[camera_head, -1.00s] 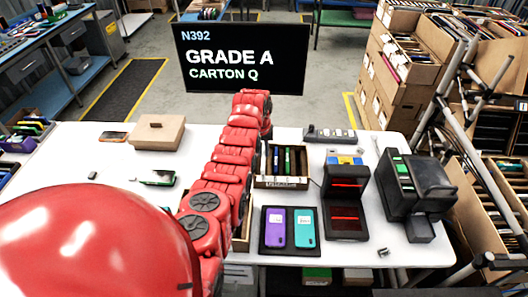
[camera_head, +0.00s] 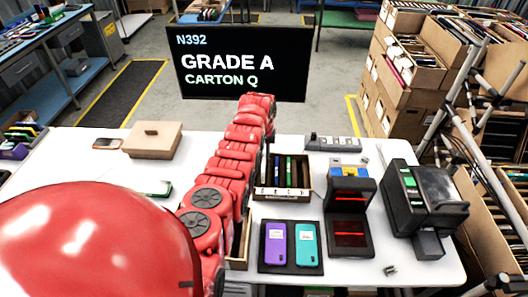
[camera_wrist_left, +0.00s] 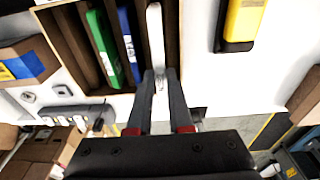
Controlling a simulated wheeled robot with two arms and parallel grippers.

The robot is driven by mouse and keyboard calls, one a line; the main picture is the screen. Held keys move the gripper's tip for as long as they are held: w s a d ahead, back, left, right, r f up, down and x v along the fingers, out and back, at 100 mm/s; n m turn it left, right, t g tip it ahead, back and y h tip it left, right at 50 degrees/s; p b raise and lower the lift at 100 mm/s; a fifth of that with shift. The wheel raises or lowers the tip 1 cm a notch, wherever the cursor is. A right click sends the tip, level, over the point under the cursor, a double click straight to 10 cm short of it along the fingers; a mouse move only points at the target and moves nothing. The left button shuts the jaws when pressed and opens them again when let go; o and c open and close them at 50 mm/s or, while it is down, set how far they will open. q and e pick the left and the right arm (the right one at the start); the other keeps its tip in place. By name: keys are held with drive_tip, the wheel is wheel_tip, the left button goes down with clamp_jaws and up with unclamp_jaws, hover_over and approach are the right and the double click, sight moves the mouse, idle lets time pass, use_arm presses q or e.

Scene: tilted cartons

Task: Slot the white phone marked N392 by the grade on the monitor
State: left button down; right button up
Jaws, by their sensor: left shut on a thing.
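In the left wrist view, my left gripper (camera_wrist_left: 160,82) is shut on a white phone (camera_wrist_left: 155,40), seen edge-on. The phone overlaps the right end of a slotted carton (camera_wrist_left: 60,45), beside a blue phone and a green phone (camera_wrist_left: 103,48) standing in it. How deep the white phone sits, I cannot tell. In the head view the carton (camera_head: 283,194) stands right of my red arm, which hides the gripper and the white phone. The monitor (camera_head: 242,62) reads N392, GRADE A, CARTON Q. The carton's markings are unreadable. My right gripper is not in view.
A second wooden carton (camera_head: 238,262) shows partly behind my arm. A dark tray (camera_head: 291,267) holds a purple and a teal phone. A red-lit scanner (camera_head: 349,232) and a black machine (camera_head: 420,205) stand at right. A lidded box (camera_head: 153,141) is at left.

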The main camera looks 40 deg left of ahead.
use_arm(q)
wheel_tip(320, 180, down, 2)
drive_tip(key=shift+f+b, duration=0.15)
drive_tip(key=shift+b, duration=0.55)
drive_tip(key=shift+f+b, duration=1.75)
drive_tip(key=shift+f, duration=0.2)
drive_tip(key=shift+f, duration=0.2)
drive_tip(key=c, duration=0.8)
unclamp_jaws()
drive_tip(key=shift+o, duration=0.2)
drive_tip(key=shift+r, duration=0.15)
